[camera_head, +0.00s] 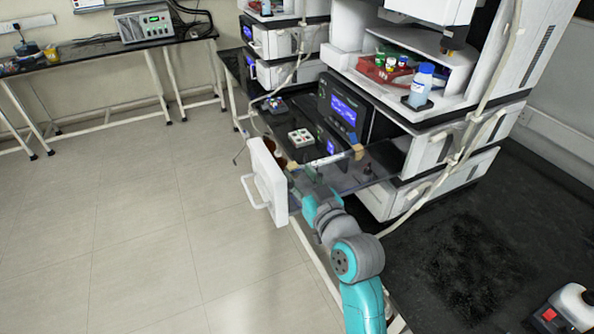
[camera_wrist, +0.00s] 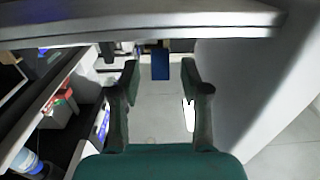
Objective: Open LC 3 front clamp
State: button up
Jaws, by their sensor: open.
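My gripper (camera_wrist: 160,78) is open, its two dark green fingers apart with nothing held between them. A small blue piece (camera_wrist: 160,62) shows just beyond the fingertips, in the gap between them, below a grey-white panel edge (camera_wrist: 130,28); it may be the clamp, but I cannot tell for sure. In the head view, my gripper (camera_head: 308,184) is at the front of the middle instrument stack, beside the pulled-out white drawer front (camera_head: 268,180) with a handle. The fingertips are hard to make out there. A small blue piece (camera_head: 354,140) sits at the edge of the dark glass panel (camera_head: 345,176).
A blue-capped bottle (camera_head: 421,86) and a red tray (camera_head: 385,70) stand on the stack's upper shelf. A pale tube (camera_head: 458,152) hangs down the stack's front. A side bench (camera_head: 90,55) stands at the back left. The tiled floor at left is clear.

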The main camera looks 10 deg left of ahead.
jog(key=shift+x, duration=1.15)
grip_shut()
